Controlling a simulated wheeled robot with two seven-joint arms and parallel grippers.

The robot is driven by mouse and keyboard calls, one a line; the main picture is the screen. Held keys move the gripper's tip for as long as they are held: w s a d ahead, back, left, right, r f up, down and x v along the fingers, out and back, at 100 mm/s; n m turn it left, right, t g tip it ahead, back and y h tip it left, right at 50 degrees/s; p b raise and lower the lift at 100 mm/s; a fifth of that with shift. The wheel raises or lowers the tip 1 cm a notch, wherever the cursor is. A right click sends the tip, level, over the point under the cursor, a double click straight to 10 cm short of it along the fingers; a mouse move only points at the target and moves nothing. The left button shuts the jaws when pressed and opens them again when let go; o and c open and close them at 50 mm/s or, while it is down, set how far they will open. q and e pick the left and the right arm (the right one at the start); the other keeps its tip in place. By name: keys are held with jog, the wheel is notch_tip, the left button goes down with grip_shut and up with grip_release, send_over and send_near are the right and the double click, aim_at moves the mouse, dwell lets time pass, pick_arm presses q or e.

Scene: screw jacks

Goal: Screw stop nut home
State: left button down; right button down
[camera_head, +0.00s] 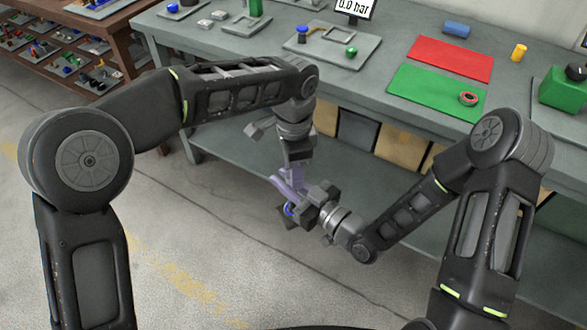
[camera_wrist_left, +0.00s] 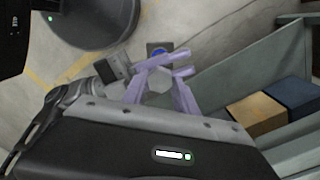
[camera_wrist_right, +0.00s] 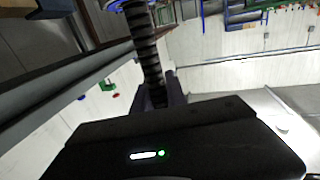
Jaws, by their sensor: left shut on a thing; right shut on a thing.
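The screw jack is held in mid-air in front of the bench. In the head view its dark square plate (camera_head: 287,219) and a blue part (camera_head: 289,209) show at the lower end. My left gripper (camera_head: 291,188), with purple fingers, is shut on a grey hexagonal piece (camera_wrist_left: 158,80), which looks like the stop nut. The blue part (camera_wrist_left: 157,51) shows beyond it. My right gripper (camera_wrist_right: 158,98) is shut on the dark threaded screw (camera_wrist_right: 147,48), which runs up the right wrist view. The contact between nut and thread is hidden.
The grey bench (camera_head: 375,75) stands behind the arms. On it are a red mat (camera_head: 450,58), a green mat (camera_head: 430,92) with a red ring (camera_head: 468,99), a green block (camera_head: 563,92) and a blue cylinder (camera_head: 456,30). The floor below the grippers is clear.

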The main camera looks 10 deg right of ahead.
pick_arm(q)
jog(key=shift+w+m, duration=0.1)
jog(key=shift+m, duration=0.5)
jog(key=c, duration=1)
grip_release()
jog(key=shift+o, duration=0.2)
jog(key=shift+r, duration=0.1)
jog(key=shift+r, duration=2.15)
jog(key=shift+c, duration=0.4)
